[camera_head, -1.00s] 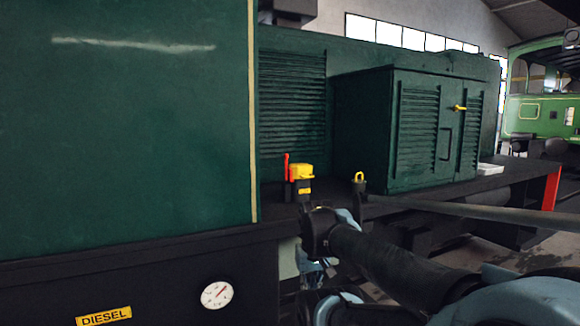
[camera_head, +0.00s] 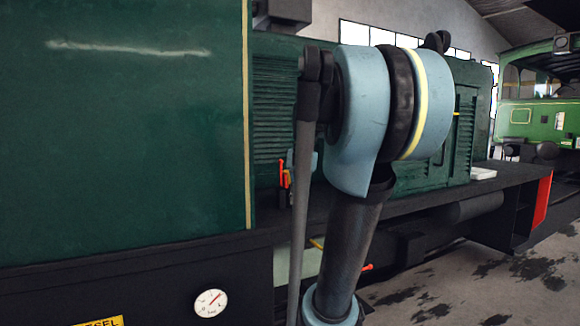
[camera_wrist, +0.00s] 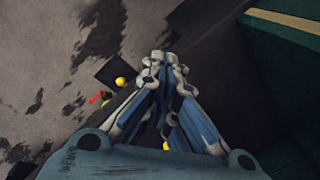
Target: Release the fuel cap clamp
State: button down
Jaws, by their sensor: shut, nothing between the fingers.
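On the dark running board of the green tram, a red upright lever with a yellow part beside it (camera_head: 284,174) shows in the head view, partly hidden by my arm. Lower down, a yellow piece (camera_head: 316,243) and a red piece (camera_head: 367,267) show either side of my arm. I cannot tell which of these is the fuel cap clamp. In the wrist view my gripper (camera_wrist: 160,62) is shut and empty. A yellow knob (camera_wrist: 122,82) and a red piece (camera_wrist: 96,98) lie left of its fingers, apart in the picture. Another yellow bit (camera_wrist: 168,146) shows between the finger links.
The green body panel (camera_head: 130,130) fills the left, with a round gauge (camera_head: 210,303) and a yellow label (camera_head: 100,322) below. A white item (camera_head: 483,174) lies on the running board at right. Stained floor (camera_head: 450,275) is clear at lower right.

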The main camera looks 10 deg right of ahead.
jog(key=w+d+r+m, duration=0.3)
jog(key=w+r+m, duration=0.1)
jog(key=w+r, duration=0.6)
jog(key=m+g+y, duration=0.1)
jog(key=m+y, duration=0.1)
jog(key=m, duration=0.3)
send_near(287, 172)
jog(key=d+r, duration=0.3)
jog(key=d, duration=0.2)
jog(key=shift+w+d+r, duration=0.2)
jog(key=shift+w+r, duration=0.1)
jog(key=shift+w, duration=0.2)
jog(key=x, duration=1)
jog(key=shift+f, duration=0.2)
jog(key=shift+s+a+r, duration=0.1)
jog(key=shift+a+r, duration=0.1)
jog(key=shift+a, duration=1.75)
jog(key=shift+s+a+r+h, duration=0.1)
jog(key=shift+a+h, duration=0.2)
jog(key=shift+h, duration=0.1)
